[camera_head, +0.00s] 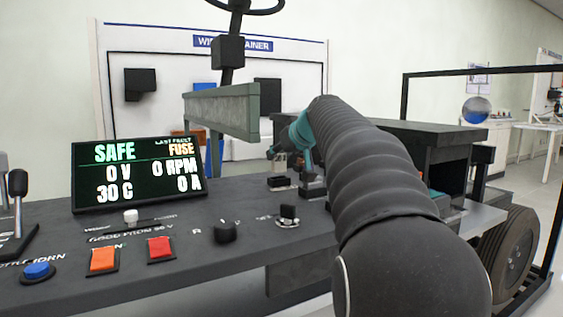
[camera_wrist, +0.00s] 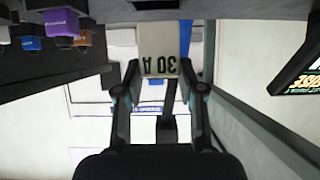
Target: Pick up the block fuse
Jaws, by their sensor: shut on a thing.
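The block fuse (camera_wrist: 159,65) is a beige block marked "30 A", which reads upside down in the wrist view. My gripper (camera_wrist: 160,78) is shut on it, with one dark finger at each side. A dark piece lies just above the fuse at the top edge of the wrist view; I cannot tell whether the fuse touches it. The fuse cannot be made out there.
Purple (camera_wrist: 62,22) and blue (camera_wrist: 30,43) blocks sit at upper left in the wrist view. The console (camera_head: 200,258) carries a display (camera_head: 138,174) reading SAFE and FUSE, plus buttons and knobs. A grey-green beam (camera_head: 222,112) stands left of my gripper. A black frame and wheel (camera_head: 508,250) are at right.

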